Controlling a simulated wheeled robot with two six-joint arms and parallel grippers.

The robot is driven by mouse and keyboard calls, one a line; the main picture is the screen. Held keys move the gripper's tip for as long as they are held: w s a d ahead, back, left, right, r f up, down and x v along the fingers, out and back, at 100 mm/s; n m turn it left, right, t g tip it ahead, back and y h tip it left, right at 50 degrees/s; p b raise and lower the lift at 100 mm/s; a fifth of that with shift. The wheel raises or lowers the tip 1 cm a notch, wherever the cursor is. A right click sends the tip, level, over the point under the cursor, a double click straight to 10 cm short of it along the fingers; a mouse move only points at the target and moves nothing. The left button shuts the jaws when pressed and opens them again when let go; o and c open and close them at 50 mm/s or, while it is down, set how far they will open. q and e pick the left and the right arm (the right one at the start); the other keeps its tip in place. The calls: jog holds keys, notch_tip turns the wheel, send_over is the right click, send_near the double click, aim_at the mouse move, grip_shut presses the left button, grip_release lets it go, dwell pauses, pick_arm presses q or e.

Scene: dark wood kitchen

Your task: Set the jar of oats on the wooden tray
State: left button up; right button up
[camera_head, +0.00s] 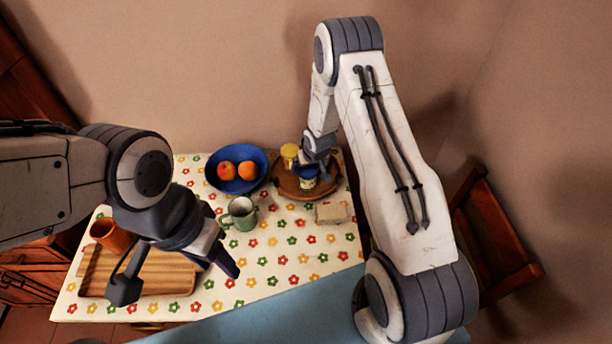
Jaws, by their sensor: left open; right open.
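The rectangular wooden tray (150,285) lies at the left front of the table, partly hidden by my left arm. My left gripper (176,276) is open and empty, above the tray, its fingers wide apart. A small jar with a blue top and pale label (307,184) stands on a round brown wooden turntable (283,186) at the back right. A yellow-topped jar (289,151) stands behind it. I cannot read which holds oats. My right gripper (318,158) is open at the blue-topped jar, reaching down from above; its fingers are partly hidden.
An orange cup (108,234) is at the tray's back left. A blue bowl (214,180) with two orange fruits stands at the back. A green mug (242,218) and a small beige block (331,213) stand mid-table. The flowered cloth (285,255) is clear at the front.

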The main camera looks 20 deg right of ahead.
jog(key=p+x, duration=0.2)
jog(key=x, duration=0.3)
jog(key=shift+w+f, duration=0.1)
jog(key=shift+f, duration=0.2)
grip_shut()
jog(key=shift+r, duration=0.15)
